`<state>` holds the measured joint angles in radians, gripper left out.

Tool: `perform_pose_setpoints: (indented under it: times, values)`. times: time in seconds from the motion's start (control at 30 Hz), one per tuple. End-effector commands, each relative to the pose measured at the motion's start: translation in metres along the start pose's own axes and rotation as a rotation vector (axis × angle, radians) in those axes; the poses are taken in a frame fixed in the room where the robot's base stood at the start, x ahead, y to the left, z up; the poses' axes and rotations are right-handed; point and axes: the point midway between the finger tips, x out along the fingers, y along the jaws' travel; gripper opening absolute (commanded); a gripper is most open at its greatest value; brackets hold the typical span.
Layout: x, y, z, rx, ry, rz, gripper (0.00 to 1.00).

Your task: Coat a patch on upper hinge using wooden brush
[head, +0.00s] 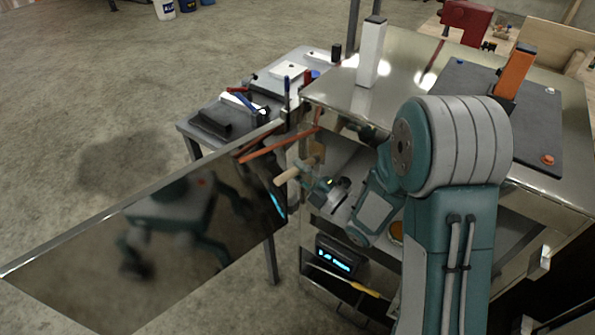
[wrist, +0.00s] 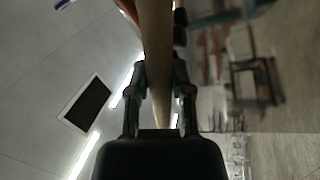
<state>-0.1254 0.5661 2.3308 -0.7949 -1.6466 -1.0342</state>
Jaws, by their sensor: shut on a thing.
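My gripper (head: 318,183) is shut on the wooden brush (head: 289,174) beside the open door of the metal cabinet. The pale wooden handle also shows in the wrist view (wrist: 157,50), between the two fingers (wrist: 158,95) and running up out of the picture. The bristles cannot be made out clearly. The upper hinge area (head: 291,116) is at the top corner where the door meets the cabinet, above and slightly left of my gripper. The brush appears apart from it. Any coating on the hinge is too small to tell.
The mirror-like open door (head: 150,245) extends left. A grey side table (head: 188,128) with tools stands behind it. The cabinet top (head: 415,60) carries a white upright block (head: 371,52) and a dark board (head: 535,125). A dark device (head: 338,260) sits lower in the cabinet.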

Motion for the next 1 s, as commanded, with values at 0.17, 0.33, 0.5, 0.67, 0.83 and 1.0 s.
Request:
perform_pose_setpoints:
  times: [0.17, 0.33, 0.5, 0.67, 0.83, 1.0]
  values:
    - [0.012, -0.003, 0.000, -0.001, 0.001, 0.001, 0.00]
    - [0.025, -0.007, 0.000, -0.001, 0.001, 0.000, 0.00]
    - [0.036, -0.010, 0.001, -0.001, 0.000, 0.000, 0.00]
    - [0.038, -0.006, -0.001, -0.002, -0.001, 0.002, 0.00]
    - [0.038, -0.001, -0.004, -0.001, -0.001, 0.002, 0.00]
    - [0.030, 0.001, -0.003, -0.001, -0.003, 0.001, 0.00]
